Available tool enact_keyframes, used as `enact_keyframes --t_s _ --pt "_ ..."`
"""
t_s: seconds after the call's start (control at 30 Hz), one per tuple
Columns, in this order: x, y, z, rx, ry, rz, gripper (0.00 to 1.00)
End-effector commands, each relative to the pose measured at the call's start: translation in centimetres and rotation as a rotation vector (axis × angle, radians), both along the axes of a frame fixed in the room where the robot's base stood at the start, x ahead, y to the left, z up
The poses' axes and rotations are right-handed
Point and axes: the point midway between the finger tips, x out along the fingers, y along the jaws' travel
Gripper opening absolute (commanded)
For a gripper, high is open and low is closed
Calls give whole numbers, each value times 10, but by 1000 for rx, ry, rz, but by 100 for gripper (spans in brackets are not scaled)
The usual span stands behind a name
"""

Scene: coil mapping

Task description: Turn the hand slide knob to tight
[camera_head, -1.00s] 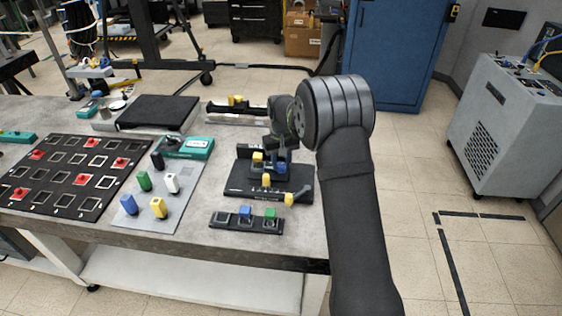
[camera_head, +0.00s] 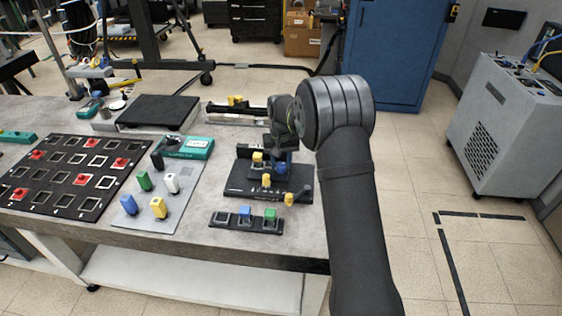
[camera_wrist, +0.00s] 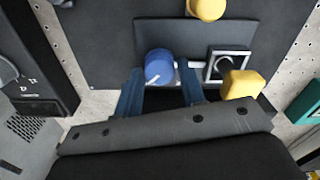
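A round blue knob (camera_wrist: 159,66) with a white pointer line sits on the dark slide fixture (camera_head: 236,186). In the wrist view the line points toward the lower right. The knob also shows in the head view (camera_head: 282,168), partly hidden by my gripper. My gripper (camera_wrist: 161,84) is open, with one blue finger on each side of the knob. A gap shows on the left side; contact on the right cannot be told. No tight or loose wording on the fixture is readable.
A yellow block (camera_wrist: 242,84) stands close right of my right finger, beside a square metal frame (camera_wrist: 222,66). Another yellow piece (camera_wrist: 206,9) is on the fixture. A yellow-ended lever (camera_head: 290,199) and a strip with coloured blocks (camera_head: 225,219) lie nearer the table edge.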

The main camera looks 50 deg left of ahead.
Motion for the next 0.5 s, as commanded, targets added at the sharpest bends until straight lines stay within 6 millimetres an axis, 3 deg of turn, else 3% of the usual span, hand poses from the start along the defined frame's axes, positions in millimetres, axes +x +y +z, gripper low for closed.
enact_keyframes --t_s 0.07,0.37,0.5 --pt "0 0 0 0 0 0 52" --pt "0 0 1 -1 1 1 52" --pt "0 0 14 1 -1 1 52"
